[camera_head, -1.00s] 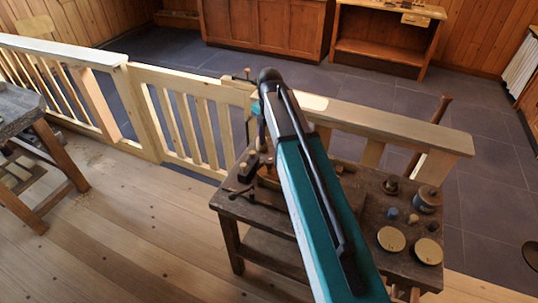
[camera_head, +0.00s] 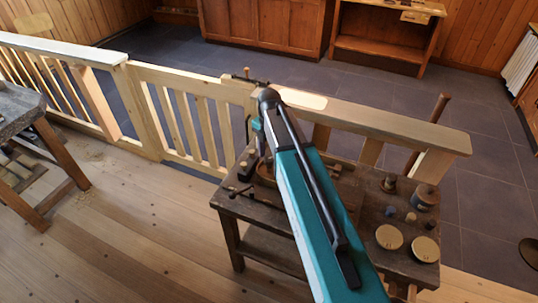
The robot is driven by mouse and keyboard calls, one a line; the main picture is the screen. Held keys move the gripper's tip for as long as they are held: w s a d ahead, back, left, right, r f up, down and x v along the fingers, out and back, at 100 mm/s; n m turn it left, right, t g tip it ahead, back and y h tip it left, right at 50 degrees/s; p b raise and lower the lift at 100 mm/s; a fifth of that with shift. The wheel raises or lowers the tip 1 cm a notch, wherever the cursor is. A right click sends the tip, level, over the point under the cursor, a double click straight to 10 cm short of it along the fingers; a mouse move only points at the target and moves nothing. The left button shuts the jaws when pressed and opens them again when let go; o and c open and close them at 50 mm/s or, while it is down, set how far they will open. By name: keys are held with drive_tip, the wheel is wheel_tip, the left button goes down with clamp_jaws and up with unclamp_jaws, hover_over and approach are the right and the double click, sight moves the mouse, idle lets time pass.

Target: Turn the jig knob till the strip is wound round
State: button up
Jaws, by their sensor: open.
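My teal arm reaches across the dark wooden bench (camera_head: 232,207). My gripper (camera_head: 260,153) points down over the left back part of the bench and is open. It is small and partly hidden by my arm. The jig (camera_head: 263,172) is just under or beside it, a brown wooden piece mostly covered by my arm. I cannot make out the knob or the strip clearly, nor tell whether my fingers touch the knob.
Two pale round discs (camera_head: 389,237) lie on the bench's right side, with a brown spool-like piece (camera_head: 426,195) and small pegs behind them. A wooden railing (camera_head: 375,125) runs close behind the bench. Another bench (camera_head: 15,112) stands at far left.

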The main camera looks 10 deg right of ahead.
drive_tip(key=c, duration=1)
drive_tip(key=shift+c, duration=0.2)
drive_tip(key=shift+m, duration=0.4)
